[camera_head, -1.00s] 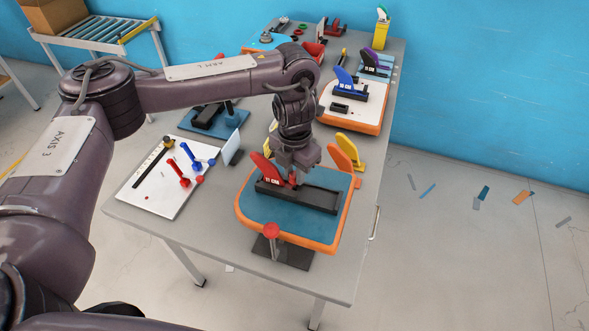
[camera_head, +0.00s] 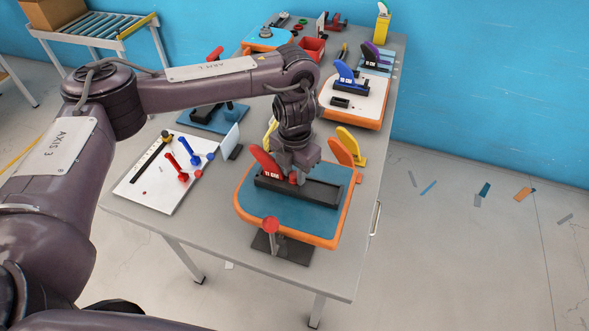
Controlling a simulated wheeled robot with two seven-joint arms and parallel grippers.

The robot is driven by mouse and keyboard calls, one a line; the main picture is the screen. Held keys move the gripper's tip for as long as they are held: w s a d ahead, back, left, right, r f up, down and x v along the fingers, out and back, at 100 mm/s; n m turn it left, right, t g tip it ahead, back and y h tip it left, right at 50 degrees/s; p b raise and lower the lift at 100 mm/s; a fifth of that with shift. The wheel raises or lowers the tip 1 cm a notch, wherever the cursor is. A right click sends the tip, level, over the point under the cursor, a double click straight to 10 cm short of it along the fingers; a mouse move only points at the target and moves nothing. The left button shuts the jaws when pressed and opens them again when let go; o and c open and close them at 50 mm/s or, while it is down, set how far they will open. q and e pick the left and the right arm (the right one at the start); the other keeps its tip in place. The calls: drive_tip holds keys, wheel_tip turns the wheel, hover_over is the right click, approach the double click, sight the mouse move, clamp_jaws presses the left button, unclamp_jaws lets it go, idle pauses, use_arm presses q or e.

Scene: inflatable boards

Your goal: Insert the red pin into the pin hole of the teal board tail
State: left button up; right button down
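The teal board (camera_head: 310,222) with an orange rim lies at the front of the table. A long dark block (camera_head: 325,195) sits on its tail, with a red fin (camera_head: 263,162) at its left end. My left gripper (camera_head: 296,177) points down over this block, just right of the fin. A small bright red piece (camera_head: 293,179), perhaps the red pin's head, shows at the fingertips. The gripper hides the hole and most of this piece. I cannot tell whether the fingers grip it. My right gripper is out of view.
A white panel (camera_head: 160,193) at left bears red and blue pin-like pieces. Orange (camera_head: 340,152) and yellow (camera_head: 352,143) fins stand close right of the gripper. A white board (camera_head: 372,103) lies behind.

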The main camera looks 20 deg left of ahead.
sight(295, 174)
use_arm(q)
drive_tip(key=o, duration=0.4)
drive_tip(key=shift+d+r, duration=0.1)
drive_tip(key=shift+w+r, duration=0.1)
drive_tip(key=shift+r, duration=0.4)
wheel_tip(295, 174, up, 6)
drive_tip(key=shift+r, duration=0.1)
drive_tip(key=shift+d+r, duration=0.15)
drive_tip(key=shift+r, duration=0.2)
